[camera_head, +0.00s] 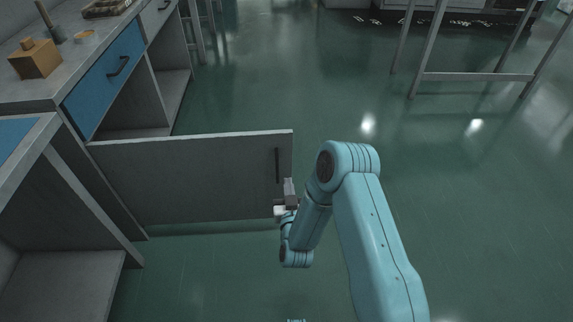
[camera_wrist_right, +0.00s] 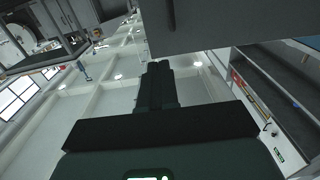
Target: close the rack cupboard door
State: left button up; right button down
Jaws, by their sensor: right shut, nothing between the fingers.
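The grey cupboard door (camera_head: 200,180) stands wide open, swung out from the bench over the floor. Its dark vertical handle (camera_head: 277,166) is near the free edge at the right. The cupboard's open interior (camera_head: 172,92) shows below the blue drawer front. My right gripper (camera_head: 289,188) is shut and empty beside the door's free edge, near the handle's lower end; I cannot tell if it touches the door. In the right wrist view the shut fingers (camera_wrist_right: 157,70) point up below a grey panel (camera_wrist_right: 205,22), which looks like the door. My left gripper is not in view.
Another open compartment (camera_head: 60,225) is at the lower left. A metal-legged table (camera_head: 475,77) stands at the upper right. The green floor between is clear.

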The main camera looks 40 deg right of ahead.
jog(key=b, duration=0.3)
send_near(285, 147)
jog(key=x, duration=0.5)
jog(key=shift+w+f, duration=0.1)
jog(key=shift+x, duration=0.8)
jog(key=shift+w+d, duration=0.1)
jog(key=shift+d, duration=0.05)
